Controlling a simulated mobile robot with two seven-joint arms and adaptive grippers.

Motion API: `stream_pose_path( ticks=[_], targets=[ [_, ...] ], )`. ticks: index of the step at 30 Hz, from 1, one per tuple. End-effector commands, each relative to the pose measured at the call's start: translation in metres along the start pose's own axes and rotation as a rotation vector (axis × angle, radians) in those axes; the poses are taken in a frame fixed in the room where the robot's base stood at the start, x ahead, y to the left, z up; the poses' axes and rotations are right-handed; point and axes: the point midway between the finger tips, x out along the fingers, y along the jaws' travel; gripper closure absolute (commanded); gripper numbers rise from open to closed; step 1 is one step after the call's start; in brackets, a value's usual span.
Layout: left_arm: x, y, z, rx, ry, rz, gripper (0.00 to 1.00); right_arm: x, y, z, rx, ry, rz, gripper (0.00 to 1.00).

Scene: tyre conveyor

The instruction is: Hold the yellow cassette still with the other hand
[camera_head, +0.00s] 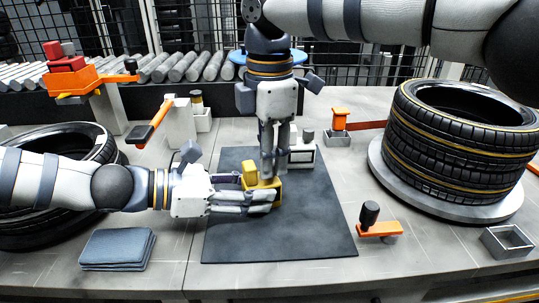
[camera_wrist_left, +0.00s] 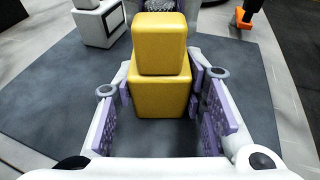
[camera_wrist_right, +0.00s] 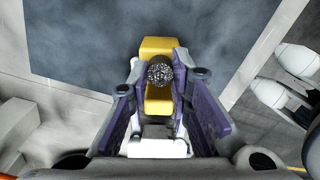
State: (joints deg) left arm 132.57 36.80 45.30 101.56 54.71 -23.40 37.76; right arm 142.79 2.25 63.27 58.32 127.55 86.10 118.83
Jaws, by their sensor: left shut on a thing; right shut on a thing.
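The yellow cassette (camera_head: 262,183), a large block with a smaller block on top, rests on the dark mat (camera_head: 315,235). My left gripper (camera_head: 262,197) reaches it from the left, low over the mat, and is shut on it. In the left wrist view the cassette (camera_wrist_left: 160,92) sits between the purple finger pads. Whether that piece touches the cassette is hidden.
A small white box (camera_head: 301,156) stands behind the cassette. A stack of tyres (camera_head: 455,150) stands on a round plate at right, and another tyre (camera_head: 85,140) lies at left. Folded cloths (camera_head: 117,248) lie front left. An orange tool with a black knob (camera_head: 379,229) is right of the mat.

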Motion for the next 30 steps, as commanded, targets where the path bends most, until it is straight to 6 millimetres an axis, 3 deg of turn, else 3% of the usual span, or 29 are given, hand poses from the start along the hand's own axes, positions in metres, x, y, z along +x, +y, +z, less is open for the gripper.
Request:
stream_pose_path(
  ticks=[18,30],
  targets=[
    [0.0000,0.0006,-0.0026,-0.002,0.005,0.002,0.87,0.0001,-0.0005,-0.0004,-0.383,0.002,-0.002,1.00],
    [-0.0001,0.0008,-0.0026,-0.002,0.005,0.003,0.87,-0.0001,-0.0006,-0.0002,-0.481,0.001,-0.002,1.00]
  ],
)
